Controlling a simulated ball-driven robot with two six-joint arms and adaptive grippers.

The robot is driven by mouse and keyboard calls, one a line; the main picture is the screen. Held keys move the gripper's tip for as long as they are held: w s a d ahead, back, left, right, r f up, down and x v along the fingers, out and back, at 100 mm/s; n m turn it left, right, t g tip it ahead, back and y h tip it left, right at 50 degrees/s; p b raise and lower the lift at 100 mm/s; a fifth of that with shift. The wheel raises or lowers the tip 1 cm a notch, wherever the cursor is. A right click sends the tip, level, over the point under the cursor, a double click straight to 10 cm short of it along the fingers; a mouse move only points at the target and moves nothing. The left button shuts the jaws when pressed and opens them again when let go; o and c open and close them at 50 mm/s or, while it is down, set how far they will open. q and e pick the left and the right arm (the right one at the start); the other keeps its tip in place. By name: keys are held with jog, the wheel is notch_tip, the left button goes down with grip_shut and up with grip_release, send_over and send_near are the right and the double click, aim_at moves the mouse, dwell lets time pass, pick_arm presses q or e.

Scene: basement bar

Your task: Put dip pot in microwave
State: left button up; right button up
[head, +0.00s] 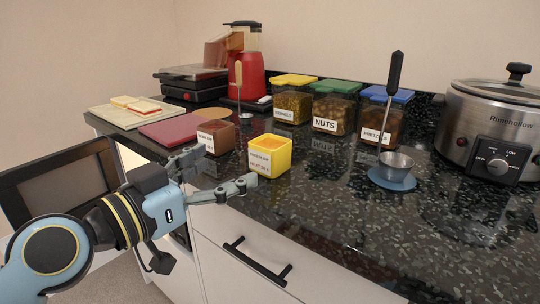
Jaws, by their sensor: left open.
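The dip pot (282,160) is a small yellow square tub with orange dip and a white label, standing upright near the counter's front edge. My left gripper (226,168) is open and empty, with its fingers pointing right towards the pot. Its lower fingertip is close to the pot's left side; I cannot tell whether they touch. The microwave is built in below the counter at left. Its dark-framed door (62,188) hangs open, and my left arm hides much of its opening. My right gripper is out of view.
A brown labelled tub (222,136) stands behind the left gripper. Lidded jars (334,110) line the back. A metal ladle cup (396,164) rests on a blue disc (392,182), beside a slow cooker (491,125). A drawer handle (257,262) protrudes below.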

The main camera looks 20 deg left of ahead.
aim_at(259, 148)
pick_arm(q)
jog(key=x, duration=0.4)
jog(key=shift+w+r, duration=0.2)
jog(key=shift+p+x, duration=0.7)
jog(key=shift+x, duration=2.4)
jog(key=shift+f, duration=0.15)
jog(key=c, duration=1.4)
